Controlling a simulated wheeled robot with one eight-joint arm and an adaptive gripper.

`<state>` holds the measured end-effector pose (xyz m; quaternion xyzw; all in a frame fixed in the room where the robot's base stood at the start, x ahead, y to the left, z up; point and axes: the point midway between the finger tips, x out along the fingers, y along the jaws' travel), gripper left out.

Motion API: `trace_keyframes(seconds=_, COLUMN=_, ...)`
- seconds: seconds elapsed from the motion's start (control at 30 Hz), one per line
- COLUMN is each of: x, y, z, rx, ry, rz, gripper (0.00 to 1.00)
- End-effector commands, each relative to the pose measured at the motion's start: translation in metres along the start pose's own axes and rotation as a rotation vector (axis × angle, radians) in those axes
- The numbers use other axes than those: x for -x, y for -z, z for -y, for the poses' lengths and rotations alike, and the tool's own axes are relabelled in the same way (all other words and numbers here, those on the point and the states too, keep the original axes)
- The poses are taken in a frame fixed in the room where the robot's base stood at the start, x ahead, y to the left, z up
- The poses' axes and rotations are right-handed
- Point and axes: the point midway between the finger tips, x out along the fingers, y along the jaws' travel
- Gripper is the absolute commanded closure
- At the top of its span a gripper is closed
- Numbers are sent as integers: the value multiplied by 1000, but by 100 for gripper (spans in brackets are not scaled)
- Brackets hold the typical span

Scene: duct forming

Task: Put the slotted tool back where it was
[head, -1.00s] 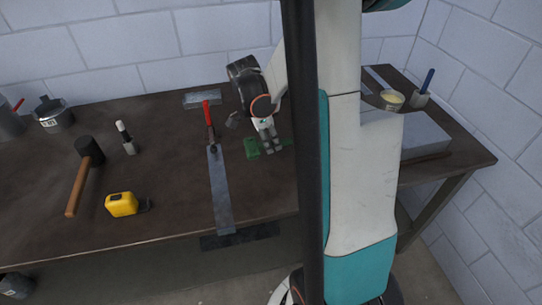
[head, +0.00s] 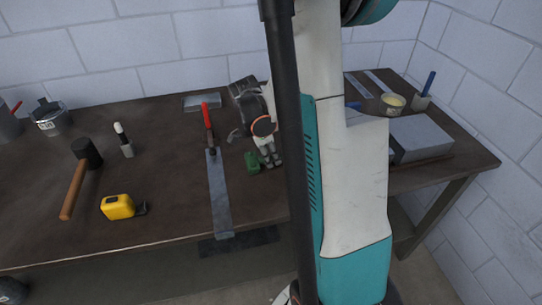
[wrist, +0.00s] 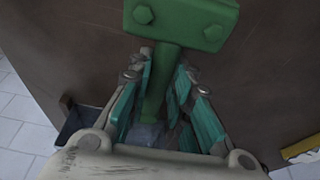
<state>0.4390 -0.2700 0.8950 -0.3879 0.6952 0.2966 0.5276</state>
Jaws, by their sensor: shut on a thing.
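The slotted tool (wrist: 183,22) is green, with a broad bolted head and a narrower handle. In the wrist view my gripper (wrist: 158,110) is shut around its handle, with the head beyond the fingertips. In the head view the tool (head: 252,163) shows as a small green block beside my gripper (head: 270,158), over the middle of the bench. Its far end is hidden by my fingers and arm. I cannot tell whether it touches the bench top.
A long metal strip (head: 219,200) with a red-handled tool (head: 207,122) lies just left of my gripper. A yellow tape measure (head: 118,207), mallet (head: 75,190) and marker (head: 124,140) are further left.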

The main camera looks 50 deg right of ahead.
Motion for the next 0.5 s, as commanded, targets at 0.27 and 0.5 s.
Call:
trace_keyframes(seconds=0.27, x=-8, y=-3, z=-2, rx=1, ry=-3, rz=3, gripper=100)
trace_keyframes(seconds=0.5, x=-9, y=-3, z=-2, rx=1, ry=-5, rz=4, gripper=61)
